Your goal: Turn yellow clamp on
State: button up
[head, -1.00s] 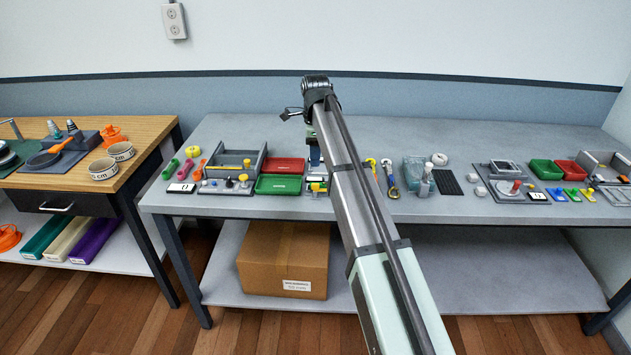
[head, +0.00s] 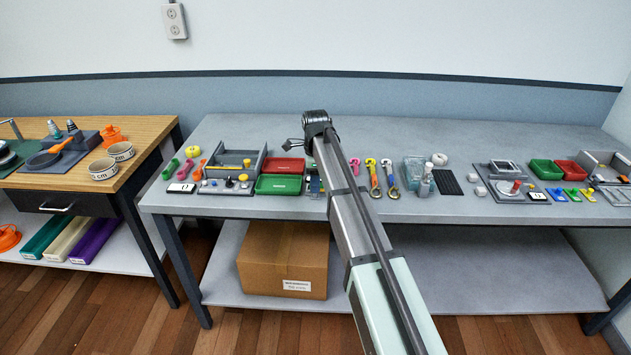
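I cannot make out a yellow clamp for certain. A small blue fixture (head: 314,185) shows beside my arm on the grey bench (head: 480,145), mostly hidden behind the arm. My gripper (head: 291,144) shows only as a small dark tip left of the arm's end, above the bench behind the red tray. Its fingers are too small and too covered to read, and I see nothing held in it.
A red tray (head: 284,165) and a green tray (head: 278,185) lie left of the arm. The back of the bench is clear.

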jog(key=shift+c, duration=0.3)
grip_shut()
jog(key=n, duration=0.4)
jog(key=shift+n, duration=0.3)
jog(key=n, duration=0.9)
jog(key=shift+n, duration=2.2)
